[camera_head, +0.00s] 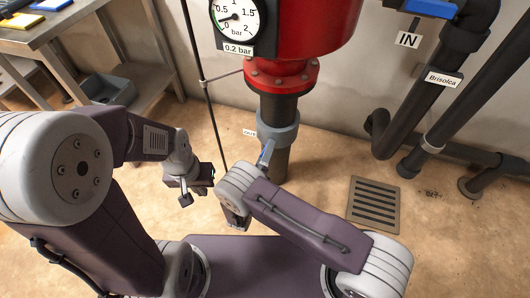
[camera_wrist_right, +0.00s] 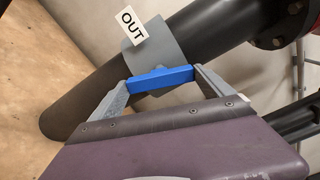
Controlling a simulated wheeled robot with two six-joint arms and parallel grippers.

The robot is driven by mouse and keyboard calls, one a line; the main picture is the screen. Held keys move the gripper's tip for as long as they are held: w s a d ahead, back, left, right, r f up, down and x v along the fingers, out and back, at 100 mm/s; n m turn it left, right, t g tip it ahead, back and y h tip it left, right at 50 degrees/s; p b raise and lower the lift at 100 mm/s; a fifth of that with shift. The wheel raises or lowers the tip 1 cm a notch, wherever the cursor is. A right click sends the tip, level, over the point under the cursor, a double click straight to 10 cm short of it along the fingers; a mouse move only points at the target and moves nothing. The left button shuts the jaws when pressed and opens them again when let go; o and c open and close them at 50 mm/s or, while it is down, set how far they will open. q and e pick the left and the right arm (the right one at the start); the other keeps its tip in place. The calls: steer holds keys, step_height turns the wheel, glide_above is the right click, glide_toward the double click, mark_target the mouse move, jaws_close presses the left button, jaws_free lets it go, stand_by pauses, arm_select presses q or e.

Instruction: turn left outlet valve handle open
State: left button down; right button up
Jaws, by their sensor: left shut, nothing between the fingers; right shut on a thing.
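The blue outlet valve handle (camera_wrist_right: 160,78) sits on a grey collar around a dark pipe, beside a white OUT label (camera_wrist_right: 131,25). My right gripper (camera_wrist_right: 161,79) is shut on this handle, one grey finger at each end of it. My left gripper (camera_head: 194,196) is shut and empty, low over the floor to the left of the pipe.
A red tank (camera_head: 310,25) with a pressure gauge (camera_head: 236,17) reading low stands above the outlet pipe. Dark inlet pipes with a blue handle (camera_head: 430,8) are at the right. A floor drain (camera_head: 374,205) and a metal bench (camera_head: 45,38) flank open floor.

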arm_select(q)
steer(key=shift+r+p, duration=0.3)
steer(key=shift+r, duration=0.15)
arm_select(e)
steer(key=shift+n, duration=1.8)
